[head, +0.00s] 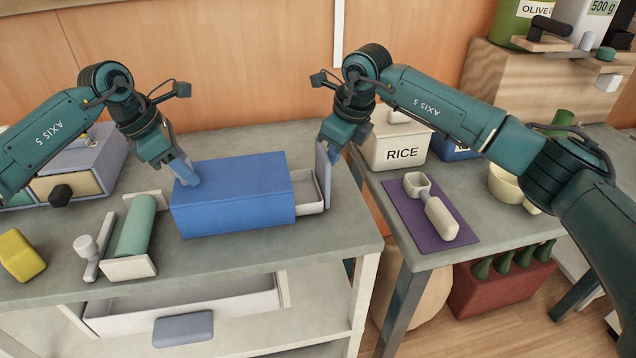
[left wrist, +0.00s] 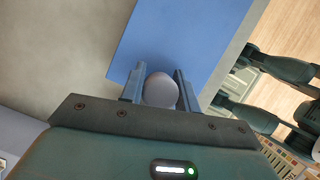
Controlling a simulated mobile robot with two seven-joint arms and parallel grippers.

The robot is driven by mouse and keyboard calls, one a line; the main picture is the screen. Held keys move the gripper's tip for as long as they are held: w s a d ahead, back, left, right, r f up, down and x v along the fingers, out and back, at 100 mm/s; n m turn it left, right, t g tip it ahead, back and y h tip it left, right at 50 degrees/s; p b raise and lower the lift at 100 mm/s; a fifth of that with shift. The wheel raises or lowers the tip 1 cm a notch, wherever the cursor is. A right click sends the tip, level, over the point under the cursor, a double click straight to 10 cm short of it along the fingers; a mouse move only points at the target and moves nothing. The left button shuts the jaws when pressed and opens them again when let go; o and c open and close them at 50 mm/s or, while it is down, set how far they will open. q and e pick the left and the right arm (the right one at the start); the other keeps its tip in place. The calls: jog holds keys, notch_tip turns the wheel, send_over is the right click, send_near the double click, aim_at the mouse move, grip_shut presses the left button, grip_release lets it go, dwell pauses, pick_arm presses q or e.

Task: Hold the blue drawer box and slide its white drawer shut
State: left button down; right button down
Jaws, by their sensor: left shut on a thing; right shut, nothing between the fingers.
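The blue drawer box (head: 235,205) lies on the grey bench. In the left wrist view the fingers (left wrist: 158,88) stand on either side of a grey round thing (left wrist: 160,90) over the blue box (left wrist: 175,40). My right gripper (head: 327,147) is shut and empty at the top of the drawer's front panel; its fingertips are partly hidden, so contact is unclear.
A green roller in a holder (head: 138,230) and a yellow block (head: 20,255) lie left of the box. A gap separates the bench from a right-hand table with a RICE container (head: 398,145) and a scoop on a purple mat (head: 405,212). An open drawer (head: 180,305) hangs below.

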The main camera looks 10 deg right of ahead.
pick_arm(q)
jog(key=shift+f, duration=0.15)
pick_arm(e)
jog(key=a, duration=0.6)
jog(key=shift+a, duration=0.15)
dwell(0.7)
jog(key=shift+r, duration=0.1)
jog(key=shift+r, duration=0.1)
jog(key=w+v, duration=0.1)
jog(key=v, duration=0.5)
jog(key=shift+w+r, duration=0.2)
jog(key=shift+r, duration=0.3)
dwell(0.3)
